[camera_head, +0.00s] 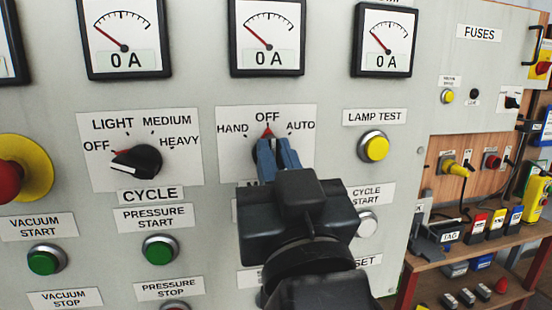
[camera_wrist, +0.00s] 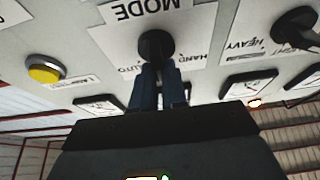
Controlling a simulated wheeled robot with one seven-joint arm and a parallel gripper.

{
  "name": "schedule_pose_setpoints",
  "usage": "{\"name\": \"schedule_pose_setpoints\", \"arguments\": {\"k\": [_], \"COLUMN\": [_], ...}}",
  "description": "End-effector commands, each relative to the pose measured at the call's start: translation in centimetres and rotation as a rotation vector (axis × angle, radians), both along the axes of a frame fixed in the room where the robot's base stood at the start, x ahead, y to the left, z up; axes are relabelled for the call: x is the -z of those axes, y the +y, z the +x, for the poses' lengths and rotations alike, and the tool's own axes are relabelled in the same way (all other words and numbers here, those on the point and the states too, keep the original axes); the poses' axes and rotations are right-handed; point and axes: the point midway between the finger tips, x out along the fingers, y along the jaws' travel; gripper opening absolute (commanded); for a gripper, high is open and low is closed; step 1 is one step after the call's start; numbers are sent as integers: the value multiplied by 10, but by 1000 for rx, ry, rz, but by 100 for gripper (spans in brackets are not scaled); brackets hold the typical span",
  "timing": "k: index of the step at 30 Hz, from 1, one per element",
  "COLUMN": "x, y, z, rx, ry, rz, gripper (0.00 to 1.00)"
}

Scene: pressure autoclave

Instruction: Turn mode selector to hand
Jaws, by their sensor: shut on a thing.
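The mode selector (camera_head: 267,133) is a black knob on a white plate marked HAND, OFF and AUTO, with its red pointer up at OFF. My gripper (camera_head: 279,155) is at the knob in the head view, its blue fingers closed on it and covering most of it. In the wrist view the black mode selector (camera_wrist: 156,46) shows at the tips of the blue fingers (camera_wrist: 158,75), below the upside-down word MODE. The lower part of the plate is hidden behind my gripper in the head view.
The cycle selector (camera_head: 137,162) is left of the mode selector. The yellow lamp test button (camera_head: 373,147) is to the right. A red emergency button (camera_head: 10,180) is at far left. Green pressure start button (camera_head: 160,249) is lower left. Gauges line the top.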

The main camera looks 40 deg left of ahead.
Motion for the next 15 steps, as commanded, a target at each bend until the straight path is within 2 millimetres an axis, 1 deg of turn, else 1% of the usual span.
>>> {"name": "schedule_pose_setpoints", "arguments": {"k": [9, 15], "x": [0, 1], "y": [0, -1], "z": [0, 1], "rx": [0, 2], "ry": [-4, -44], "rz": [-3, -35], "gripper": [0, 0]}}
